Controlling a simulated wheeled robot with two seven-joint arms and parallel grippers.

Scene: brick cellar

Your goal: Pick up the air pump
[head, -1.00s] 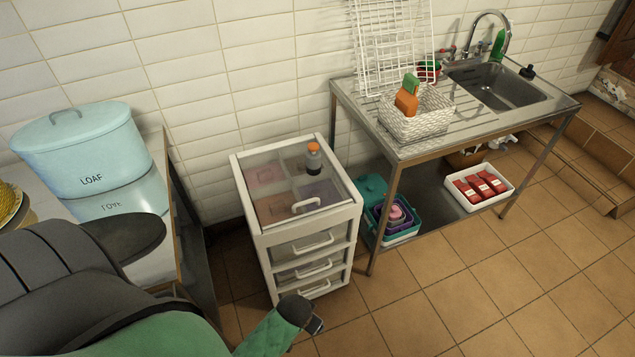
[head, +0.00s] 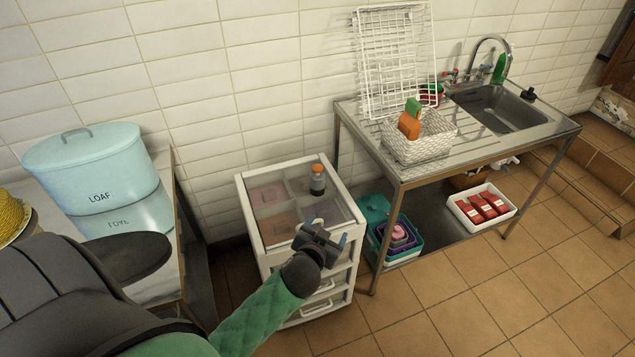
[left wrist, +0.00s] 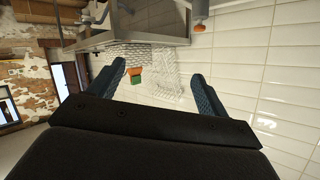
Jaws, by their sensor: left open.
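A small grey and black upright thing with an orange top (head: 317,180), which I take to be the air pump, stands on the lid of the white drawer unit (head: 250,215). Its orange top also shows at the upper edge of the left wrist view (left wrist: 199,27), where the picture is upside down. My left gripper (head: 325,236) is open and empty, over the front edge of the drawer unit. It is in front of the pump and apart from it. In the left wrist view its two fingers (left wrist: 160,80) are spread with nothing between them. My right gripper is not in view.
A steel sink table (head: 375,135) stands to the right, with a white basket (head: 430,150) and a wire rack (head: 398,50) on it. A blue loaf bin (head: 85,165) sits on a table at left. The tiled wall is close behind the drawer unit.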

